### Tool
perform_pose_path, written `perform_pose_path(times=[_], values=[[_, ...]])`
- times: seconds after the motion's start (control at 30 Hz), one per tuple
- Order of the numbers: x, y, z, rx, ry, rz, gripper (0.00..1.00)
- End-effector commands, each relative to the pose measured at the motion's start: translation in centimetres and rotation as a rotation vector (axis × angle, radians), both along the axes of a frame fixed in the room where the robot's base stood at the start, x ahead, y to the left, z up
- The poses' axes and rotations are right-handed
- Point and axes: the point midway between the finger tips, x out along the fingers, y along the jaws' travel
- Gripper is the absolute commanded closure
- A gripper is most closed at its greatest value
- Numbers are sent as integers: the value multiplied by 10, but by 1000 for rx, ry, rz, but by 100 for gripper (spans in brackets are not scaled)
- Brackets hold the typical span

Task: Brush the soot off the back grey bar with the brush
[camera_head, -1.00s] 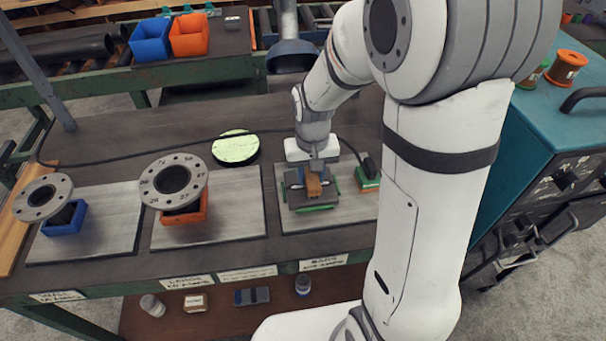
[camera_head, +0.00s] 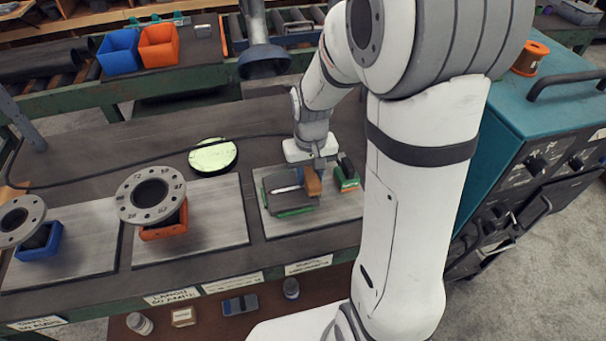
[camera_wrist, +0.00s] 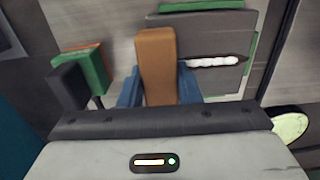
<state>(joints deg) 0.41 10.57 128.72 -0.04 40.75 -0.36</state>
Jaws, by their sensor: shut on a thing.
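My gripper (camera_head: 316,168) is shut on the brush, whose brown wooden handle (camera_head: 313,182) stands between the blue fingers (camera_wrist: 158,85) in the wrist view. The brush is over the right part of two dark grey bars lying side by side with a whitish line (camera_head: 287,189) between them. The back grey bar (camera_head: 283,177) is partly behind my gripper in the head view. The front bar (camera_wrist: 215,28) is at the top of the wrist view. The bristles are hidden, and I cannot tell whether they touch. Soot cannot be told apart from the dark grey surface.
A green block with a black top (camera_head: 346,180) stands close right of the brush. Green strips (camera_head: 295,212) edge the bars. A pale green disc (camera_head: 213,157) and flanged pipe (camera_head: 151,195) are to the left. A teal cabinet (camera_head: 510,110) is at right.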

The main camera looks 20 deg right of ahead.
Motion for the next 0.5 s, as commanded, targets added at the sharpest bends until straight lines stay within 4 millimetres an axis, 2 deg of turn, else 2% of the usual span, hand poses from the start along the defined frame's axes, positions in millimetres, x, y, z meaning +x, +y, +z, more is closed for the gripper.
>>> perform_pose_path(times=[0.33, 0.5], values=[[1, 21, -1, 0, -1, 3, 88], [0, 26, -1, 0, -1, 1, 88]])
